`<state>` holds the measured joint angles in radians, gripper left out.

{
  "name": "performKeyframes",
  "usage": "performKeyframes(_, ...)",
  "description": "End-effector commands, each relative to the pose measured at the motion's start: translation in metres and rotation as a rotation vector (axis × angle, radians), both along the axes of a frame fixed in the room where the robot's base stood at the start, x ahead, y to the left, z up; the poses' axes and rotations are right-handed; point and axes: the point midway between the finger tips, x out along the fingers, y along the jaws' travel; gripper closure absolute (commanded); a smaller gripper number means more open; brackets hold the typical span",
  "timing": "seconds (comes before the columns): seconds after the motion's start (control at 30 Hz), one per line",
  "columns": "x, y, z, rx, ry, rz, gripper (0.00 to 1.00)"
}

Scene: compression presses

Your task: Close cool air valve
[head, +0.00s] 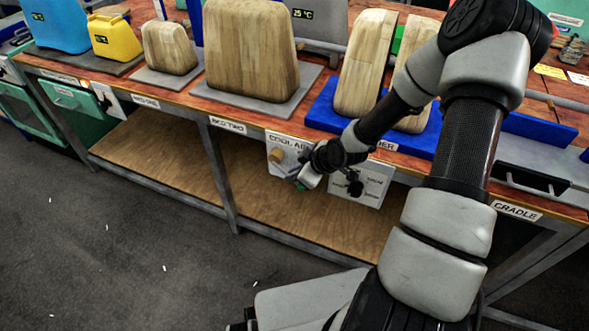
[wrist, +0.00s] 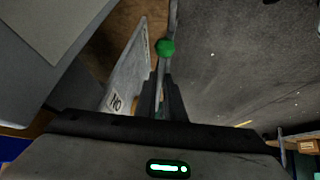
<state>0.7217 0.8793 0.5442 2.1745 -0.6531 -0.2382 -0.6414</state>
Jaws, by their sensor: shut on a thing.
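The cool air valve panel (head: 281,141) is a light box on the front edge of the workbench, with a round brass-coloured part (head: 276,156) on its face. In the wrist view the panel (wrist: 128,73) is seen nearly edge-on, with "NO" lettering, upside down or mirrored, near its bottom. My gripper (head: 301,182) is in front of the panel's lower right. In the wrist view my gripper (wrist: 164,95) is shut on the valve's thin metal lever. The lever's green ball end (wrist: 166,47) sticks out beyond the fingertips. My wrist partly hides the panel in the head view.
A second panel (head: 371,187) with dark knobs is just right of my gripper. Wooden blocks (head: 250,50) stand on the bench above. A lower plywood shelf (head: 160,160) lies beneath. The grey floor (head: 120,240) in front is open.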

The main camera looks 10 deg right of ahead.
Motion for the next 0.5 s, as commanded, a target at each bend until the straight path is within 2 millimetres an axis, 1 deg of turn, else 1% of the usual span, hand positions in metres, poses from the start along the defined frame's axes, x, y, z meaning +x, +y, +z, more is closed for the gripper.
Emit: performKeyframes(0.5,0.0009,0.0012,-0.0023,0.027,-0.021,0.001,1.00)
